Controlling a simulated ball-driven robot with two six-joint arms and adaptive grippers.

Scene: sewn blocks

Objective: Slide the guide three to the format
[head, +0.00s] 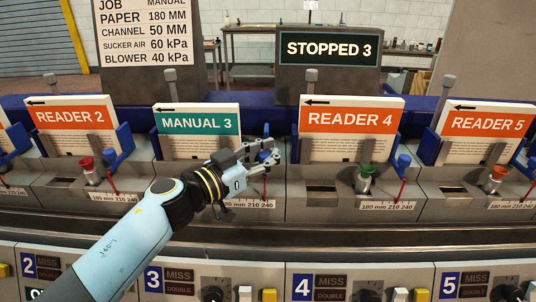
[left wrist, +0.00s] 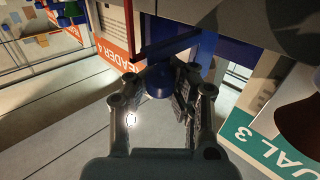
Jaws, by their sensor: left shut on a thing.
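My left gripper (head: 270,160) is at the right side of the MANUAL 3 stack (head: 198,132), shut on the blue knob of guide three. In the left wrist view the round blue knob of guide three (left wrist: 159,82) sits between the two fingers, under a blue plate. In the head view the gripper hides most of this guide and its pointer. The scale of station three (head: 250,204), marked 180 mm 210 240, is partly covered by my wrist. The job board (head: 145,32) reads PAPER 180 MM. My right gripper is not in view.
READER 4 (head: 350,128) stands close to the right of the gripper, with a green cup (head: 365,178) in front. READER 2 (head: 75,128) stands to the left. A display (head: 328,49) reads STOPPED 3. A row of MISS and DOUBLE panels runs below.

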